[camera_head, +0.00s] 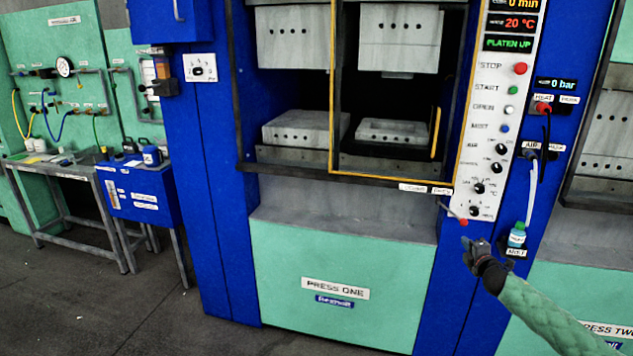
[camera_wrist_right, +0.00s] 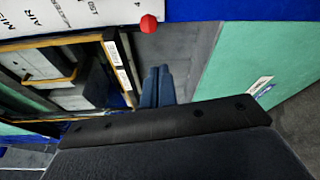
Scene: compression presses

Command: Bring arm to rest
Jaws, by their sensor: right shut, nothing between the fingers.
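My right gripper (camera_head: 469,246) comes in from the lower right in the head view, on a green-sleeved arm of mine. It is in front of the blue column of press one (camera_head: 340,290), just below the control panel (camera_head: 490,130). Its fingers (camera_wrist_right: 157,86) show closed together and empty in the right wrist view. A red ball-ended lever (camera_head: 462,221) is just above the gripper; its red knob (camera_wrist_right: 149,23) also shows in the wrist view. I cannot tell from these views how far apart they are. My left gripper is not in view.
The yellow-framed guard door (camera_head: 333,100) of press one is near the panel. A blue cabinet (camera_head: 140,195) and a metal table (camera_head: 50,165) stand at the left. The floor (camera_head: 80,300) there is clear.

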